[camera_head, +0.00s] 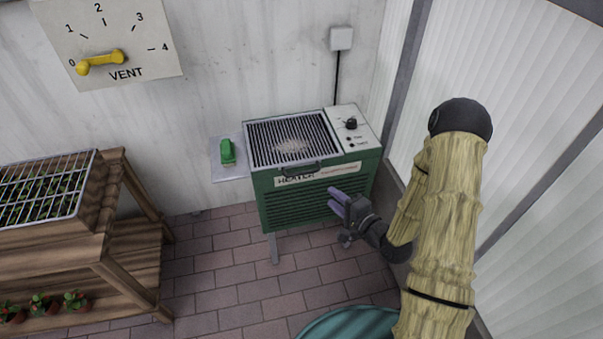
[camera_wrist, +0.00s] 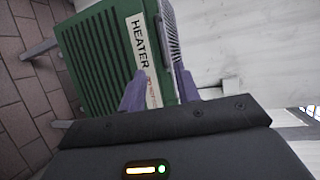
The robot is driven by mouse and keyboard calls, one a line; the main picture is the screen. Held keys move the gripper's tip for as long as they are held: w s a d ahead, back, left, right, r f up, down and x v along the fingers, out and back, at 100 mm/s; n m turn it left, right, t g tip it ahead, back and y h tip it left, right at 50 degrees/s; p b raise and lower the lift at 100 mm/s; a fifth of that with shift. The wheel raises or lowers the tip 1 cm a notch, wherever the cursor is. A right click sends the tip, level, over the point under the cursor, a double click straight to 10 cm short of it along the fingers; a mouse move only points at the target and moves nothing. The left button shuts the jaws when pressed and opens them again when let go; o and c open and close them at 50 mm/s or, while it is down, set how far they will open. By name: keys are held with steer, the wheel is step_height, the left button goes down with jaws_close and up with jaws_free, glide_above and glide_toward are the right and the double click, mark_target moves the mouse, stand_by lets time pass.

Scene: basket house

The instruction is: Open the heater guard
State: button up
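The green heater (camera_head: 315,197) stands against the back wall, with a "HEATER" label on its front. Its guard (camera_head: 292,140), a dark barred grille, lies flat over the top, shut. A dark handle (camera_head: 300,171) sits at the guard's front edge, above the label. My gripper (camera_head: 338,203) is in front of the heater's right half, below and to the right of the handle. In the wrist view, the two purple fingers (camera_wrist: 158,88) are apart with nothing held between them. The heater (camera_wrist: 95,65) and part of the grille (camera_wrist: 172,38) show beyond them.
A control panel (camera_head: 351,130) with a black knob is right of the guard. A green switch (camera_head: 227,151) is on a plate at left. A wooden bench (camera_head: 100,245) with a wire rack stands left. A teal round object (camera_head: 350,325) is at the bottom. Brick floor between is clear.

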mark_target(301, 174)
steer(key=x, duration=1.6)
steer(key=shift+w, duration=0.15)
steer(key=shift+f, duration=0.1)
jaws_close()
